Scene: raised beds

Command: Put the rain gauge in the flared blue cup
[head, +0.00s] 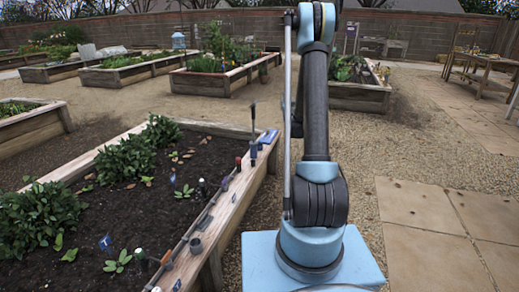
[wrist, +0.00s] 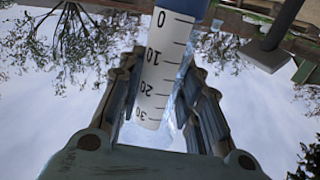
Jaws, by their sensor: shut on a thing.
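The rain gauge (wrist: 160,70) is a white tube with a black scale and a blue end at the top of the wrist view. My gripper (wrist: 165,95) is shut on it, with a ribbed finger on each side. The gripper and gauge are not in the head view, where my arm rises out of the top. I cannot clearly make out the flared blue cup. A small blue upright thing (head: 253,149) with a dark stem above it stands on the near bed's ledge in the head view; it may be the cup, but I cannot tell.
The near raised bed (head: 225,215) has a wooden ledge bearing several small things, among them a grey cup (head: 196,246), a red-topped thing (head: 238,163) and a flat blue thing (head: 268,137). Plants grow in its soil. Paving (head: 425,230) lies clear at the right.

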